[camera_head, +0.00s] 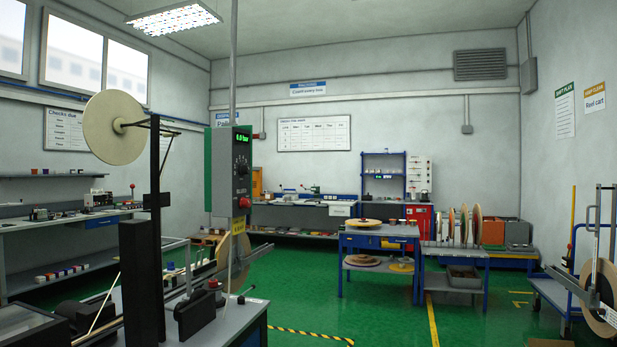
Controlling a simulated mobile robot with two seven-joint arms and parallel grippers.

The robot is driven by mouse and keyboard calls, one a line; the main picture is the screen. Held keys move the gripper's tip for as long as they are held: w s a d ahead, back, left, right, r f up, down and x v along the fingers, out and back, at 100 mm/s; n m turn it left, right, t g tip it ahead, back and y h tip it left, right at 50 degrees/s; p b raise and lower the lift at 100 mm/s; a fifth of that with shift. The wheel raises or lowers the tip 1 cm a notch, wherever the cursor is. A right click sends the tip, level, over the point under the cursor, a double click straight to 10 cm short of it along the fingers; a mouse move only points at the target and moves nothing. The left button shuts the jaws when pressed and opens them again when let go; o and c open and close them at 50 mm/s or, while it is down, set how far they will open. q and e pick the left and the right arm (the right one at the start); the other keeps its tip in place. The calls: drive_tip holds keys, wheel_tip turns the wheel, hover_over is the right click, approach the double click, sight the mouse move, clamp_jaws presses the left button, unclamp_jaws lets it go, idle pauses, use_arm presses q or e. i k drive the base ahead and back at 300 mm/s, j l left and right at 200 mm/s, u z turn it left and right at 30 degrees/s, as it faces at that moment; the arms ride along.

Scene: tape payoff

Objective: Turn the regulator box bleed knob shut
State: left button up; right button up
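Below the display is a dark round knob (242,169). Lower down, near the panel's bottom edge, is a small red knob (244,202), with small lettering above it. I cannot tell from the picture which way either knob is turned. Neither of my grippers is in view.
A machine bench (228,325) with a black column (154,230) and a pale tape reel (113,127) stands in front, at left. A blue table (378,232) with reels stands mid-room. A reel cart (555,292) is at right. The green floor (385,318) between is open.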

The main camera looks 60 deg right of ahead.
sight(244, 203)
drive_tip(key=z, duration=1.6)
